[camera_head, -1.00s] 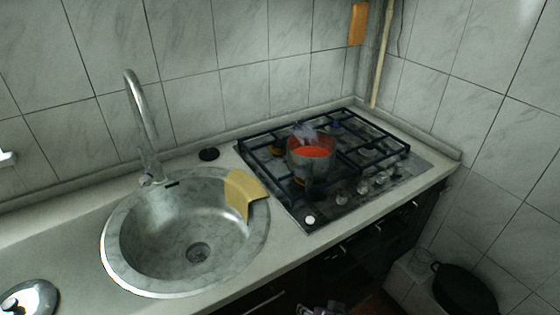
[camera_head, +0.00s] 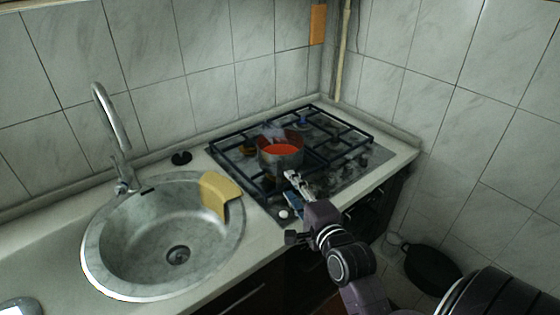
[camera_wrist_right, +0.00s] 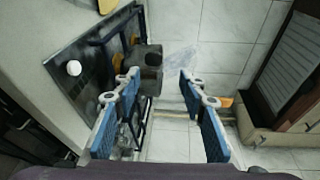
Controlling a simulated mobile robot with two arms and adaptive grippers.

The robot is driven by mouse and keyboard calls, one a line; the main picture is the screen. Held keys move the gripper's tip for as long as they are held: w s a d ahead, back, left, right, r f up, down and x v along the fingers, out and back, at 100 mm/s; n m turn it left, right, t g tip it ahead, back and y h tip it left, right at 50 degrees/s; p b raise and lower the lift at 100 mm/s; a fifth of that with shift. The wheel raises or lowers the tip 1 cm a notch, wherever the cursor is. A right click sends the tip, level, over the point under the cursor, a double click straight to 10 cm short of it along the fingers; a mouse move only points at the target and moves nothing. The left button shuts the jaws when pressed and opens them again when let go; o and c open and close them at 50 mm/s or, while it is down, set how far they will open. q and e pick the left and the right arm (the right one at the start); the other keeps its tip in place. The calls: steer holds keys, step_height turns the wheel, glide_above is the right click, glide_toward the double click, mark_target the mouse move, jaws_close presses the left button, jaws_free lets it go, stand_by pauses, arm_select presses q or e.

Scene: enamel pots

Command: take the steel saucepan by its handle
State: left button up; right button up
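The steel saucepan (camera_head: 281,155), holding something red with faint steam above it, stands on the gas hob in the head view. In the right wrist view it appears as a grey-brown body (camera_wrist_right: 146,58), partly behind a fingertip. Its handle is not clear: a dark part on its near side may be the handle seen end-on. My right gripper (camera_head: 298,187) is just in front of the pan, over the hob's front edge. My left gripper is in neither view.
The gas hob (camera_head: 330,180) has dark grates (camera_head: 345,130) around the pan. Tiled walls close the back and right. A black pan (camera_head: 432,270) is low at the right.

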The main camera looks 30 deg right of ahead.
mark_target(281, 174)
steer(key=x, duration=0.2)
steer(key=p+x, duration=0.1)
steer(key=x, duration=0.3)
steer(key=shift+a+f+p, duration=0.2)
steer(key=shift+f+p, duration=0.1)
steer(key=shift+f, duration=0.05)
steer(key=shift+w+d+f, duration=0.1)
steer(key=shift+w+f, duration=0.1)
steer(key=shift+w, duration=0.3)
steer(key=shift+c, duration=0.5)
steer(key=shift+s, duration=0.1)
jaws_close()
steer(key=shift+r, duration=0.3)
